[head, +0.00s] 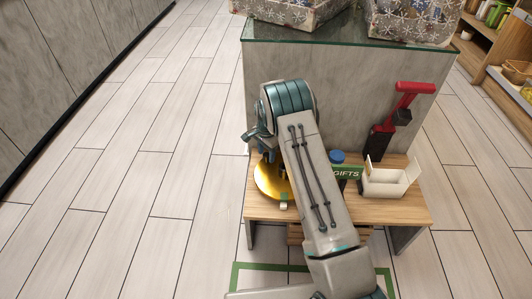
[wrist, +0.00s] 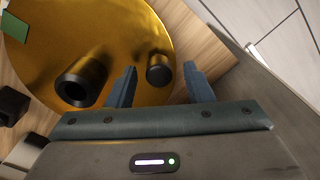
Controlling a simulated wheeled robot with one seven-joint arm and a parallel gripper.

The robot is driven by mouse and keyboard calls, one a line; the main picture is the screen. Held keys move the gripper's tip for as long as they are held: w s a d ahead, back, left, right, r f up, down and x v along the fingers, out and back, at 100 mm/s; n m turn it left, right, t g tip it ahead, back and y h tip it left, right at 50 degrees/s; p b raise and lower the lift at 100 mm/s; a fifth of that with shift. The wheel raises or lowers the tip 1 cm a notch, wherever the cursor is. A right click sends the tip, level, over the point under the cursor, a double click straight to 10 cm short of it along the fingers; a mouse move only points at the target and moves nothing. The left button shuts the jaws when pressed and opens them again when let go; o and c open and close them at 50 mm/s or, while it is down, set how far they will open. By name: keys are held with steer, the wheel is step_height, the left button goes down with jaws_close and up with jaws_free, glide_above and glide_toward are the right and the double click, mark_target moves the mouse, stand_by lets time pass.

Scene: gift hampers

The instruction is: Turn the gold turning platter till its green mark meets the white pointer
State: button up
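The gold turning platter (wrist: 112,35) fills the upper left of the wrist view, with a green mark (wrist: 14,25) at its left edge. In the head view the platter (head: 267,182) lies on the low wooden table, partly behind my arm. A small green and pale patch (head: 284,201) shows at its near edge; I cannot tell whether the pale part is the white pointer. My gripper (wrist: 160,75) is open, with a short black peg (wrist: 159,71) near the platter's rim between its fingers, no clear contact. A wider black hollow cylinder (wrist: 80,84) stands left of the fingers.
On the wooden table (head: 400,210), an open white box (head: 388,183), a green GIFTS sign (head: 347,172) and a blue-capped jar (head: 338,157) stand right of my arm. A red-handled tool (head: 405,98) stands behind them. Snowflake-patterned hampers (head: 290,12) sit on the glass-topped counter. Floor at left is clear.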

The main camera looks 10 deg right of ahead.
step_height(320, 180, up, 14)
steer(key=p, duration=0.4)
steer(key=shift+f, duration=0.1)
stand_by(0.4)
steer(key=s+d+r+n+p, duration=0.15)
steer(key=s+r+p, duration=0.35)
steer(key=r, duration=0.6)
steer(key=s+d+r+n+t+p, duration=0.15)
steer(key=s+r+p, duration=0.35)
steer(key=r, duration=0.6)
steer(key=s+d+r+n+p, duration=0.15)
steer(key=s+r+p, duration=0.35)
steer(key=r, duration=0.6)
steer(key=s+r+n+p, duration=0.2)
steer(key=s+r+p, duration=0.1)
steer(key=s, duration=0.5)
steer(key=s+d+r+n+t+p, duration=0.1)
steer(key=s+r+n+p, duration=0.1)
steer(key=s+r+p, duration=0.2)
steer(key=s+d+r+n+p, duration=0.1)
steer(key=s+r+n+p, duration=0.1)
steer(key=s+r+p, duration=0.2)
steer(key=s+r, duration=0.3)
steer(key=s, duration=0.5)
steer(key=shift+d+r, duration=0.2)
steer(key=shift+d, duration=0.05)
